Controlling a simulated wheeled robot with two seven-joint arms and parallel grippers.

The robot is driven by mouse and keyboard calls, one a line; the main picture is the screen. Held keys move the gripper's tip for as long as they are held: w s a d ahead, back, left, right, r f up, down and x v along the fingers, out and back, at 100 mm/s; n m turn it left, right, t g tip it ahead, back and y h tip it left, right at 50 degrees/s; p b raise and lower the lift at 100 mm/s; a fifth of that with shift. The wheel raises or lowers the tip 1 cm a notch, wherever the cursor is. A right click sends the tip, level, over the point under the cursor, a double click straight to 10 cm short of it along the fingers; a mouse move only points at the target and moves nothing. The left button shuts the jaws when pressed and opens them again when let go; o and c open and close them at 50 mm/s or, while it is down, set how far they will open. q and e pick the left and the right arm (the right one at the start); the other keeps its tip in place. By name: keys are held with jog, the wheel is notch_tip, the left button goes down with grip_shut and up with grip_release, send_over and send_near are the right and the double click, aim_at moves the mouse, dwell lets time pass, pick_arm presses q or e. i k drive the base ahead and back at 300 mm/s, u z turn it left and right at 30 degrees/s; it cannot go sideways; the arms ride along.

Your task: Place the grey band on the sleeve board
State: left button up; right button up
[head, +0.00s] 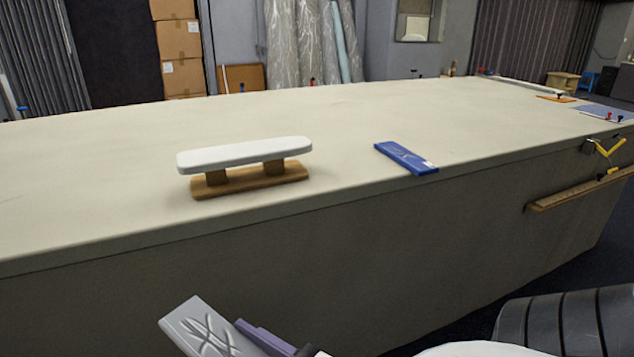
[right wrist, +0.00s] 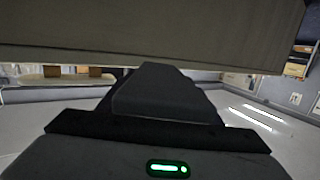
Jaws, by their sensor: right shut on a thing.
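The sleeve board (head: 245,153) stands on the table, a white padded top on two wooden posts and a wooden base. Its top is bare. It also shows upside down at the left of the right wrist view (right wrist: 60,82). The grey band (head: 205,329), a flat light-grey piece with a dark line pattern, is in front of the table and below its top, tilted. My right gripper (right wrist: 160,90) is shut on it; in the head view the grip is mostly cut off by the bottom edge. The band is not clear in the right wrist view. My left gripper is out of view.
Table around the board is clear. A wooden rail (head: 575,190) and yellow-handled tool (head: 608,149) are on the table's front at right.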

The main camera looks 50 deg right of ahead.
aim_at(246, 148)
jog(key=z, duration=2.95)
jog(key=i, duration=0.9)
jog(key=u, duration=2.45)
